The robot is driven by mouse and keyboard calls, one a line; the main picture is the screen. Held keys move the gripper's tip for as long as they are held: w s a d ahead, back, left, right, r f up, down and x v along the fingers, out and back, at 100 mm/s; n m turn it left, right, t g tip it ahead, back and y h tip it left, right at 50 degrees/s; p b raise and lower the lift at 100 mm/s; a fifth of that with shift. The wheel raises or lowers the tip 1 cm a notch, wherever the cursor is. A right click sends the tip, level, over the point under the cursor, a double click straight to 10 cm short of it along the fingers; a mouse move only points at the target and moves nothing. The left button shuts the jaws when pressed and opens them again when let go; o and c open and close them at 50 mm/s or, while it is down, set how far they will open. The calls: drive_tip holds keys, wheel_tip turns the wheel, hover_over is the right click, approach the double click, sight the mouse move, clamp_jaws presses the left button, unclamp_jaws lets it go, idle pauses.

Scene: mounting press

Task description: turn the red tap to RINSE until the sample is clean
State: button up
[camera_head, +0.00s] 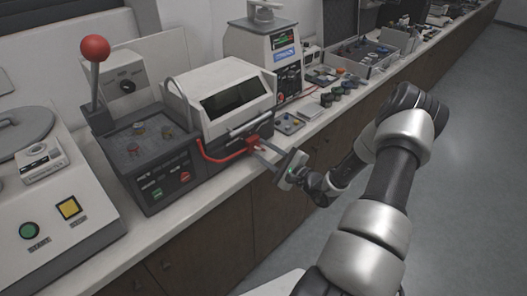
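The red tap (252,140) is at the front right of the machine with the white hood (222,90). A red hose (218,159) curves along the machine's front toward it. My gripper (261,151) reaches in from the right, with its fingers at or right beside the tap. The two fingers look a little apart, but they are too small to tell whether they grip the tap. I cannot read a RINSE mark or make out the sample.
A red-knobbed lever (95,48) stands at the left of the machine. A control panel with green and yellow buttons (68,207) is at the lower left. A taller instrument (262,55) and small containers (340,90) stand farther along the bench. The floor (470,150) at right is clear.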

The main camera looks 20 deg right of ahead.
drive_tip(key=shift+c, duration=0.3)
clamp_jaws()
drive_tip(key=shift+m, duration=0.3)
drive_tip(key=m, duration=0.3)
drive_tip(key=shift+m+p, duration=0.3)
drive_tip(key=shift+p, duration=0.1)
drive_tip(key=m+p, duration=0.1)
drive_tip(key=m, duration=0.3)
drive_tip(key=shift+d+r+m, duration=0.1)
drive_tip(key=shift+d+m, duration=0.05)
drive_tip(key=shift+m, duration=0.15)
drive_tip(key=m+p, duration=0.1)
drive_tip(key=m, duration=0.3)
drive_tip(key=shift+m+p, duration=0.45)
drive_tip(key=shift+m, duration=2.05)
